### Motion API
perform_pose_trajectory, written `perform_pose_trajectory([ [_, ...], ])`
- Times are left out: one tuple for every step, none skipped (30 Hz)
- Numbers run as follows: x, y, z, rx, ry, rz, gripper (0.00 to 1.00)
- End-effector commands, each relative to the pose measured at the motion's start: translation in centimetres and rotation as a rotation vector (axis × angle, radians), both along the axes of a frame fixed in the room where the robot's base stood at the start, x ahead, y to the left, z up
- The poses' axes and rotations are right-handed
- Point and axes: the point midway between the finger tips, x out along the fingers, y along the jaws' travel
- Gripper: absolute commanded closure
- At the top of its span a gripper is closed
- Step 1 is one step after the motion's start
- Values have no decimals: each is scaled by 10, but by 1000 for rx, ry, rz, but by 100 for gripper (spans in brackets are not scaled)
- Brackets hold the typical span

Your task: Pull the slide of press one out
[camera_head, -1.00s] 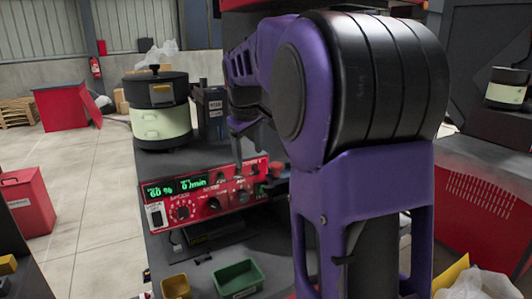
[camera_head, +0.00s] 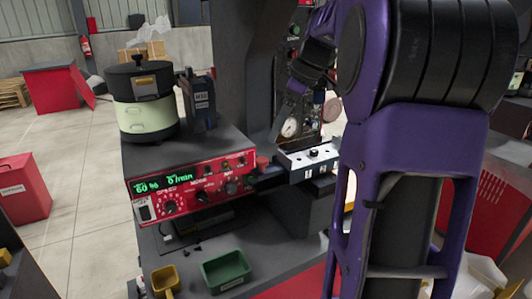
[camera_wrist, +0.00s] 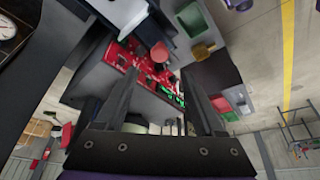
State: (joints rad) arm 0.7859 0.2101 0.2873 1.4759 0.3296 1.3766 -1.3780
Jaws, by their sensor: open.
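A pale metal slide block (camera_head: 308,160) with dark holes in its front and a dark knob on top juts from the dark press (camera_head: 268,60). I cannot tell how far out it stands. Its pale edge also shows at the top of the wrist view (camera_wrist: 122,12). My gripper (camera_head: 281,128) is above and left of the slide block in the head view, partly hidden by its own wrist. In the wrist view my gripper (camera_wrist: 163,90) has its two fingers apart with nothing between them, pointing past the red control unit (camera_wrist: 140,65).
The red control unit (camera_head: 190,188) with a green display stands left of the slide. Behind it are a round feeder bowl (camera_head: 145,100) and a dark box (camera_head: 198,100). A green bin (camera_head: 226,270) and a yellow bin (camera_head: 165,281) lie in front.

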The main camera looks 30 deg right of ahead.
Motion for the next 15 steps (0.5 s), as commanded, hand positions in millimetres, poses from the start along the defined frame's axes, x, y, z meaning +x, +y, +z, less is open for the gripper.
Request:
perform_pose_trajectory([
  [2,4,-11,3,4,1,29],
  [4,5,-17,3,4,1,29],
  [6,8,-25,2,4,2,29],
  [8,10,-31,2,5,2,29],
  [10,11,-37,2,3,2,29],
  [12,14,-44,1,4,2,29],
  [13,15,-49,0,3,1,29],
  [14,16,-54,0,3,1,29],
  [16,18,-60,0,3,1,29],
  [17,19,-64,0,3,1,29],
  [19,20,-67,0,3,1,29],
  [20,21,-71,-1,2,0,29],
  [21,22,-74,0,3,1,29],
  [21,23,-76,0,3,1,29],
  [22,24,-79,-1,2,0,29],
])
